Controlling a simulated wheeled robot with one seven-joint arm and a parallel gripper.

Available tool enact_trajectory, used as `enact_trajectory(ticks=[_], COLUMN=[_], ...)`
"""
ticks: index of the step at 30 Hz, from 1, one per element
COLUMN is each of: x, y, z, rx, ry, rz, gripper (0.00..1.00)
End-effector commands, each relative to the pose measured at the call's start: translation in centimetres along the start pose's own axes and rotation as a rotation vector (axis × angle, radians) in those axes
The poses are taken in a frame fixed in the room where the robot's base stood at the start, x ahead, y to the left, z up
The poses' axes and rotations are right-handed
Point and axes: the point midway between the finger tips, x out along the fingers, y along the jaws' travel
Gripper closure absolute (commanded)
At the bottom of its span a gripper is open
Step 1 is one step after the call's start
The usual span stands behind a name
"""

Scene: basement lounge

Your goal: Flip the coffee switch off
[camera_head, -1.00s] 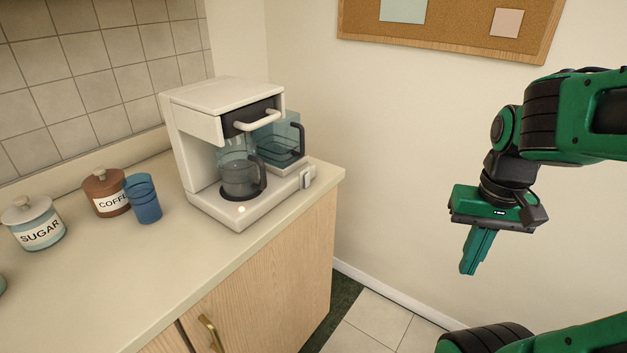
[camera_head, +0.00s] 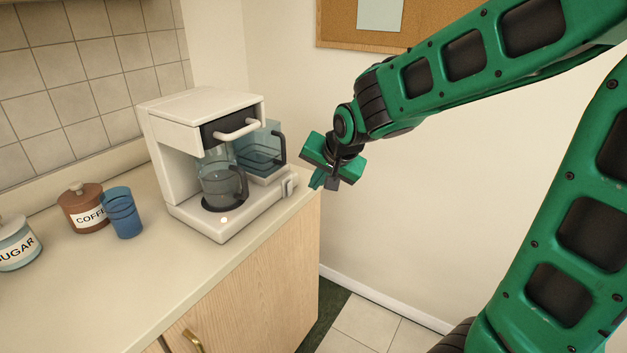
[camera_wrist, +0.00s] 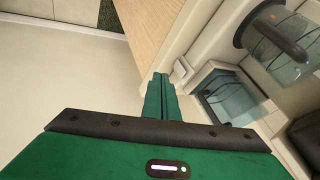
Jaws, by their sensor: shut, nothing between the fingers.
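The white coffee machine (camera_head: 205,165) stands on the counter, with a glass pot (camera_head: 222,186) on its dark plate and a blue water tank (camera_head: 262,148) at its right. A small light (camera_head: 224,220) glows on its base. The pale switch (camera_head: 288,184) is on the base's right end; it also shows in the wrist view (camera_wrist: 181,70). My gripper (camera_head: 317,181) is just right of the switch in the head view, shut and empty, its fingers pointing down-left. In the wrist view the shut fingertips (camera_wrist: 161,78) appear close to the switch; I cannot tell whether they touch it.
A blue cup (camera_head: 122,212), a brown coffee canister (camera_head: 82,207) and a sugar canister (camera_head: 17,243) stand left of the machine. The counter (camera_head: 185,268) is clear in front. A wall with a corkboard (camera_head: 340,28) is behind my arm.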

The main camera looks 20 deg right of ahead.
Motion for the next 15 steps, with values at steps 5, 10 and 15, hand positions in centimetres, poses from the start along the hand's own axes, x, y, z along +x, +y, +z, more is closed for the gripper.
enact_trajectory(ticks=[5,10,15], x=[2.8,5.3,7.5], y=[0.2,0.3,-0.2], z=[0.0,0.0,0.0], rx=[0.000,0.001,-0.001], ry=[-0.002,-0.003,-0.002], rz=[0.005,0.005,0.003], gripper=[1.00,1.00,1.00])
